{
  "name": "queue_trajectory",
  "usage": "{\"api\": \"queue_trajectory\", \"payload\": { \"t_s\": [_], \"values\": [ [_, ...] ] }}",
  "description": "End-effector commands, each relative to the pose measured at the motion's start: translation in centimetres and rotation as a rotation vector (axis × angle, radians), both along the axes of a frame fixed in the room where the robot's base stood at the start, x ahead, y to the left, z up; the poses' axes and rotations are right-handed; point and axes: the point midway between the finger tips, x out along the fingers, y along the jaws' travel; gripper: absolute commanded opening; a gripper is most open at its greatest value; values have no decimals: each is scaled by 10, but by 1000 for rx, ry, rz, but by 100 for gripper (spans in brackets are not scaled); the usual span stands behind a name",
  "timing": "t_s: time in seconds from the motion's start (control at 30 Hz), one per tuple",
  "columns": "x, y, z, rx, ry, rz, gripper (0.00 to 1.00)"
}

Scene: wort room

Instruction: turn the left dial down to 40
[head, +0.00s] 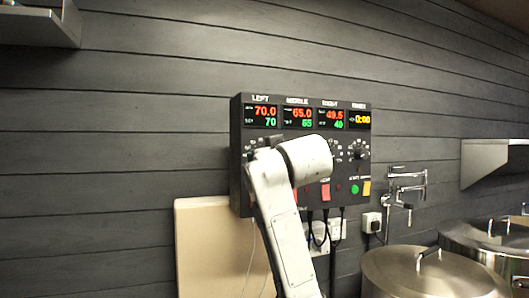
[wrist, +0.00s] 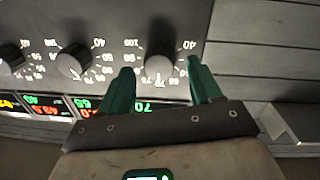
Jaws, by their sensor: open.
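The control panel (head: 237,150) hangs on the dark wall. Its left display (head: 262,116) reads 70.0 in red above a green 70. In the wrist view the picture is upside down, and the left dial (wrist: 160,64) is a dark round knob with a scale around it. The 40 mark is at its upper right, and its white pointer faces the display side. My gripper (wrist: 159,67) is open, with one green finger on each side of the dial; I cannot tell whether they touch it. In the head view my arm hides the gripper and most of the left dial.
The middle dial (wrist: 74,61) is close beside my finger in the wrist view. Cables hang under the panel. A tan board (head: 205,245) leans at lower left.

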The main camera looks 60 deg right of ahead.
Motion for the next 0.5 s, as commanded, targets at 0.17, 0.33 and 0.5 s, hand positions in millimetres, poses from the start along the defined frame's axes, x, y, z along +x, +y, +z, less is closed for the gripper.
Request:
{"api": "queue_trajectory", "payload": {
  "t_s": [0.17,0.33,0.5],
  "values": [
    [7,-6,0,1,1,1,64],
    [8,-6,-1,0,0,1,64],
    [8,-6,-1,0,0,1,56]
  ]
}}
